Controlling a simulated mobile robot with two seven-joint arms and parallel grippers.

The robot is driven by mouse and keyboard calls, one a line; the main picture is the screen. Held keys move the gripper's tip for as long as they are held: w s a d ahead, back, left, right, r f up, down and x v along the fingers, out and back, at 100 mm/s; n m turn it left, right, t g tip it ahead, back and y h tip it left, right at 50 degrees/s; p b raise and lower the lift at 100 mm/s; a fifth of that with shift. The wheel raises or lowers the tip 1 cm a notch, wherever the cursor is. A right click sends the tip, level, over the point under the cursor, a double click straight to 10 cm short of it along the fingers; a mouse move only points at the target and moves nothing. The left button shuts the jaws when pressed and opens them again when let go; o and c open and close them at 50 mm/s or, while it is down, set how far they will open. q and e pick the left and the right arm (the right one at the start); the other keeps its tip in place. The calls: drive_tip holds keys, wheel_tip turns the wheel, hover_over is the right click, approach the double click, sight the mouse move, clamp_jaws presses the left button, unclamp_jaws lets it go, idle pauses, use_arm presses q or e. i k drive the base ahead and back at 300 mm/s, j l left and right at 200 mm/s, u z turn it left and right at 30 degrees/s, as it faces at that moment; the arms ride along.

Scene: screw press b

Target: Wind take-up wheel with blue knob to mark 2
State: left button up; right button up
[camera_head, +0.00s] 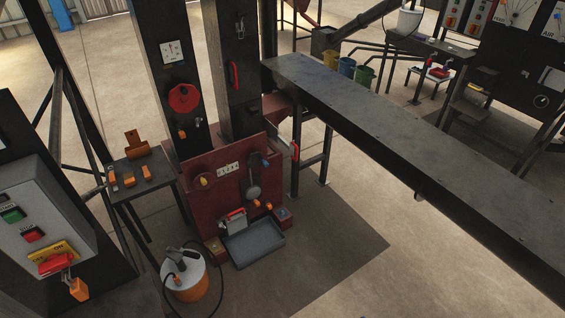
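The red press body (212,214) stands at the centre of the head view. A small wheel at its upper right carries a blue knob (266,162); the wheel's rim is small and dark, so its exact setting cannot be read. A pale plate with small marks (229,169) sits to the left of it, but I cannot tell which mark the wheel stands at. A red-brown wheel with a yellow knob (203,181) is at the upper left of the body. Neither of my grippers is in view.
A grey tray (268,251) lies at the foot of the press. An orange and white bucket (186,279) with a hose stands at front left. A small side table (158,176) and a control box (42,228) are at left. A long dark beam (400,145) runs right.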

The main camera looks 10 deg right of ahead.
sight(256, 160)
drive_tip(key=i+u, duration=0.2)
drive_tip(key=i, duration=0.35)
drive_tip(key=i+l+u, duration=0.2)
drive_tip(key=i, duration=0.4)
drive_tip(key=i+u, duration=0.25)
drive_tip(key=i, duration=0.3)
